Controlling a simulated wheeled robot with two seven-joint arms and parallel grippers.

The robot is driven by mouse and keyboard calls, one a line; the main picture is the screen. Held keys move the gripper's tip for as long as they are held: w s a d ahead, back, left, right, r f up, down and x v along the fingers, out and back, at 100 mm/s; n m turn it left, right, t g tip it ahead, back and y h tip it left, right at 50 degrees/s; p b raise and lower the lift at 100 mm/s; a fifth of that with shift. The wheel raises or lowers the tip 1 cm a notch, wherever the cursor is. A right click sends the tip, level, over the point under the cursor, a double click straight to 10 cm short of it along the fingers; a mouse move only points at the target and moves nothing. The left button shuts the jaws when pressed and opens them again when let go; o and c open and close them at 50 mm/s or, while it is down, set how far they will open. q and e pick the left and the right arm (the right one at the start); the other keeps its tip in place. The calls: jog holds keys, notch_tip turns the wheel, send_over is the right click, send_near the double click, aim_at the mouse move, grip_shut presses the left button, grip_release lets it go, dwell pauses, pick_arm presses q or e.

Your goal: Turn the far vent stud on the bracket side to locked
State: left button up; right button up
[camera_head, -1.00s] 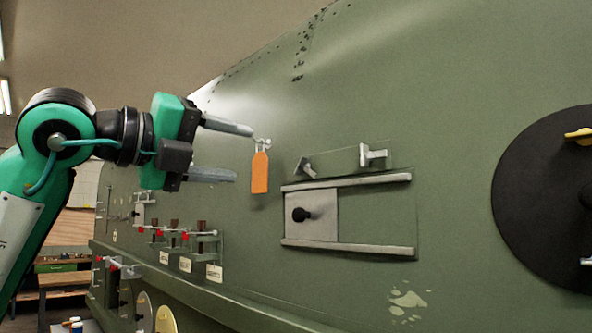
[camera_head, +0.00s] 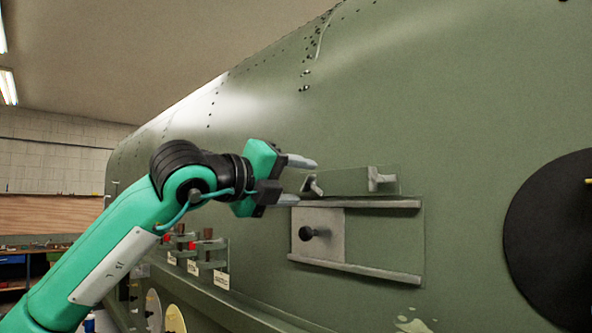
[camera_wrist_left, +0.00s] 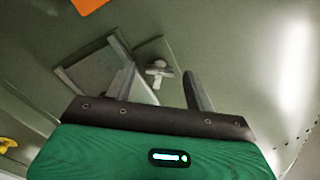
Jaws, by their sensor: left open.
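Two light grey wing studs sit on a narrow green panel (camera_head: 345,182) above the rails in the head view. The left, farther stud (camera_head: 313,187) is tilted; the right, nearer stud (camera_head: 381,179) has its head roughly crosswise. My left gripper (camera_head: 307,182) is open and empty, its fingertips close to the farther stud in the picture. In the left wrist view a light stud (camera_wrist_left: 158,70) lies between the open fingers (camera_wrist_left: 152,58), apart from both. I cannot tell how far off the skin the fingertips are. My right gripper is not in view.
Below the studs, a grey plate with a black knob (camera_head: 308,233) sits between two rails (camera_head: 360,203). A large black disc (camera_head: 555,230) is at the right. An orange tag (camera_wrist_left: 90,4) shows in the wrist view. Red-marked fittings (camera_head: 192,245) stand lower left.

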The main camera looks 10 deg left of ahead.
pick_arm(q)
jog(key=shift+w+d, duration=0.2)
jog(key=shift+w, duration=0.05)
jog(key=c, duration=1)
jog(key=shift+f, duration=0.1)
